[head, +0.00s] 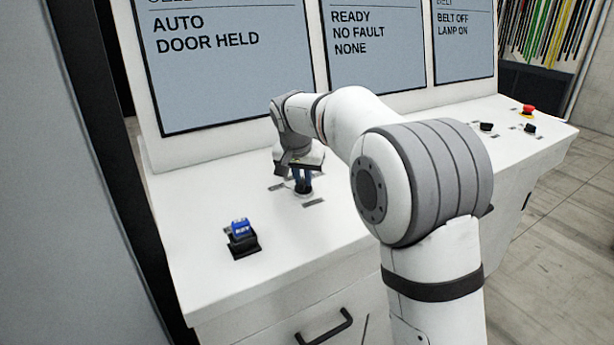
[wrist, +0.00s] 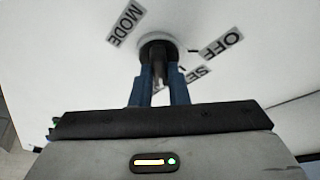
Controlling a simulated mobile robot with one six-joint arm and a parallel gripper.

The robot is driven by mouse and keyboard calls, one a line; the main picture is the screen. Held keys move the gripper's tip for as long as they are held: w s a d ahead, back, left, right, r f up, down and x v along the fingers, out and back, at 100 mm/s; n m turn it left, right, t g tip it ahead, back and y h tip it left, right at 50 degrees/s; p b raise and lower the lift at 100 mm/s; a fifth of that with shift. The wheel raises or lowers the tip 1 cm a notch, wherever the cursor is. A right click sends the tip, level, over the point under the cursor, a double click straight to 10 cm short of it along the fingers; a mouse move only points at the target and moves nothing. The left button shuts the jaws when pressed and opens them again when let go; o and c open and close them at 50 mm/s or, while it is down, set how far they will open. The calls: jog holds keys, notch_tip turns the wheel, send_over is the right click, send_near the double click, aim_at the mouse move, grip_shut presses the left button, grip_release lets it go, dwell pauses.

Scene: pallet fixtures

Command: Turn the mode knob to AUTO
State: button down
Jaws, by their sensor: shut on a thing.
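The mode knob (head: 304,188) is a small dark knob on the white console top, below my gripper (head: 302,175). In the wrist view the knob (wrist: 158,48) sits on a pale round base. The two blue fingers of my gripper (wrist: 159,82) are shut on it from either side. Labels reading MODE (wrist: 124,23) and OFF (wrist: 221,44) lie around it, and a third label starting with SE (wrist: 203,74) is partly hidden. No AUTO label is readable by the knob. The left screen (head: 220,70) reads AUTO and DOOR HELD.
A blue key-like block on a black holder (head: 242,238) stands at the front left of the console (head: 200,200). The middle screen (head: 375,45) reads READY, NO FAULT, NONE. Black switches (head: 487,127) and a red button (head: 528,110) are at the far right. A black drawer handle (head: 325,328) is below.

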jog(key=shift+w+r, duration=0.15)
jog(key=shift+r, duration=0.05)
jog(key=c, duration=1.4)
grip_release()
jog(key=shift+f, duration=0.2)
jog(key=shift+c, duration=0.2)
jog(key=shift+o, duration=0.2)
jog(key=v, duration=0.7)
jog(key=shift+r, duration=0.4)
